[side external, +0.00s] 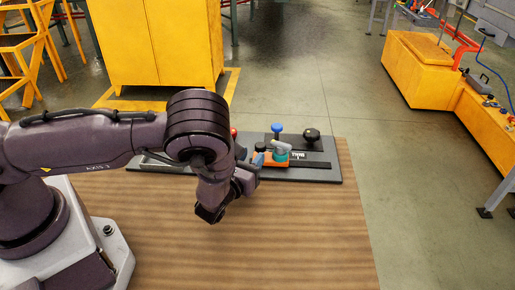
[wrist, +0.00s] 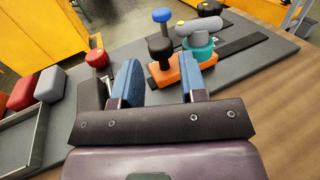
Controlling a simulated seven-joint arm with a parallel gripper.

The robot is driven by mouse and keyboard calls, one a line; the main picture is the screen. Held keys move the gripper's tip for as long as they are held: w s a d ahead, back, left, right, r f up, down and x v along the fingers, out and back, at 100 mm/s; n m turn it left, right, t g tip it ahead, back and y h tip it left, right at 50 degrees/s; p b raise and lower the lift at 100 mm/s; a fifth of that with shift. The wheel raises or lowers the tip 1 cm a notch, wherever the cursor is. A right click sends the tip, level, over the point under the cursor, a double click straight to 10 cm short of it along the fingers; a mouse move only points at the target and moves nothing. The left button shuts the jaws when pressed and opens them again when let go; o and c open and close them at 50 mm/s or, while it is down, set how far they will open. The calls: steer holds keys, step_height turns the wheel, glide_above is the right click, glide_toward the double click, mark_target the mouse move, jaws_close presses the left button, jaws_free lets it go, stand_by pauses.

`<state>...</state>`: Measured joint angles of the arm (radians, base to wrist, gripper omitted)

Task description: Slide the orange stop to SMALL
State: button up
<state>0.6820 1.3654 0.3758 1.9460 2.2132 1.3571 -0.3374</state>
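The orange stop (side external: 271,160) sits on a dark track on the grey board, with an upright black knob on top. In the wrist view the stop (wrist: 167,76) shows between and behind my finger pads. Its black knob (wrist: 160,49) stands beyond the gap between them. My gripper (wrist: 158,65) is open, with blue pads apart and nothing held. In the side view it (side external: 254,166) is just left of the stop, and its fingers are mostly hidden. A teal cylinder with a grey lever (wrist: 199,42) stands at the stop. I cannot read any SMALL mark.
A blue knob (side external: 277,128), a black knob (side external: 311,135) and a red knob (wrist: 97,58) stand on the board. The wooden table (side external: 300,235) is clear in front.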

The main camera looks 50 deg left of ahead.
mark_target(258, 148)
steer(key=shift+x, duration=2.05)
jaws_close()
steer(key=w+d, duration=0.7)
steer(key=shift+w+d, duration=0.2)
steer(key=shift+d, duration=0.1)
jaws_free()
steer(key=shift+d, duration=0.1)
